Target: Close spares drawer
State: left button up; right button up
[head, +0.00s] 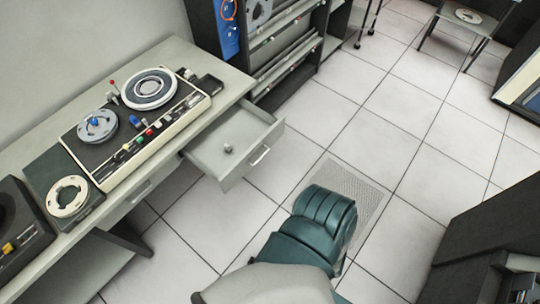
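The spares drawer (235,177) is a pale grey drawer under the right end of the desk. It stands pulled out, with its front panel well clear of the desk edge. Its handle (260,155) is on the front panel, facing right. A small grey object (228,149) lies inside the drawer. Neither my left nor my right gripper shows in the head view. Nothing touches the drawer handle.
The desk (190,135) carries a tape machine (137,125) and loose reels. A green padded chair (312,235) stands in front, below the drawer. A tall cabinet (285,45) stands beyond the desk. Tiled floor (330,110) is clear to the right of the drawer.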

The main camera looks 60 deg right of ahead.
aim_at(251, 130)
jog(key=z, duration=1.65)
jog(key=i+j+u, duration=0.25)
jog(key=k+l, duration=0.05)
jog(key=k, duration=0.05)
